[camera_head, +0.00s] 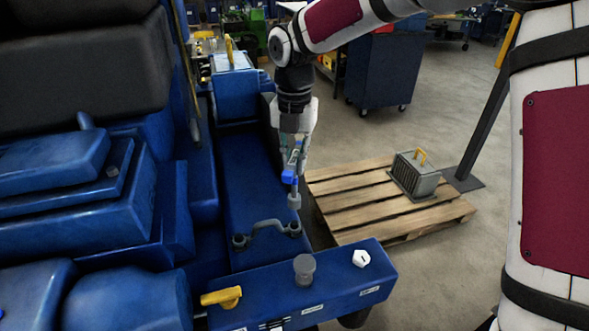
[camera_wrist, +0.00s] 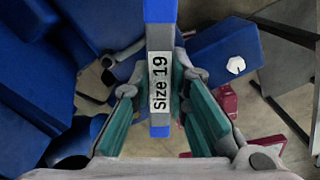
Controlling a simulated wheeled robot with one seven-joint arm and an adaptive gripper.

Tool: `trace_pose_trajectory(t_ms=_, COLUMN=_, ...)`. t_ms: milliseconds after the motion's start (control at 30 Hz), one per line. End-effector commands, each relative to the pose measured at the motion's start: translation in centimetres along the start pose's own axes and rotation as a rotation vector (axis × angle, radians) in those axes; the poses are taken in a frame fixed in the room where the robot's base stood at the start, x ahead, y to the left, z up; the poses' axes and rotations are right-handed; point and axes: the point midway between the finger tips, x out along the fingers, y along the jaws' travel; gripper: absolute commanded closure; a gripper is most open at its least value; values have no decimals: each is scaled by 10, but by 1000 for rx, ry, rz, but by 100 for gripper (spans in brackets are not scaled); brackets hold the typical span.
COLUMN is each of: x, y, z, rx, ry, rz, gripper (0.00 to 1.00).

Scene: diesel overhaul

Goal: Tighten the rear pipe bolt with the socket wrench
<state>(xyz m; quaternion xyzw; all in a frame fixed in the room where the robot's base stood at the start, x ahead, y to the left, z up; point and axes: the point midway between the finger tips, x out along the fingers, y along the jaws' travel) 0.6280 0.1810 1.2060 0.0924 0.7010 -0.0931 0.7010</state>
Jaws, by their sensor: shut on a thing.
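My gripper (camera_head: 294,158) points down above the blue engine side and is shut on the socket wrench (camera_head: 289,177). The wrench has a blue handle, and its label reads "Size 19" in the wrist view (camera_wrist: 159,82). In the wrist view the green finger pads of my gripper (camera_wrist: 162,105) stand on both sides of it. Its grey socket end (camera_head: 294,201) hangs down over the right end of a small grey bent pipe (camera_head: 266,224). The pipe has a bolted end at left (camera_head: 240,241) and at right (camera_head: 294,229). I cannot tell whether the socket touches the right bolt.
The large blue engine fills the left. A wooden pallet (camera_head: 340,205) with a grey yellow-handled box (camera_head: 416,176) lies at right.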

Motion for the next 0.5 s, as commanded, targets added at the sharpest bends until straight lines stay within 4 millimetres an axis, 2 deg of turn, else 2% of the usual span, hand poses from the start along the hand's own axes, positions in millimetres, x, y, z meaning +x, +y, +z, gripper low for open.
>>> trace_pose_trajectory(t_ms=33, x=-8, y=0, z=0, rx=1, ry=-3, rz=2, gripper=100)
trace_pose_trajectory(t_ms=167, x=-18, y=0, z=0, rx=0, ry=-2, rz=2, gripper=100)
trace_pose_trajectory(t_ms=500, x=-20, y=0, z=-1, rx=0, ry=0, rz=1, gripper=100)
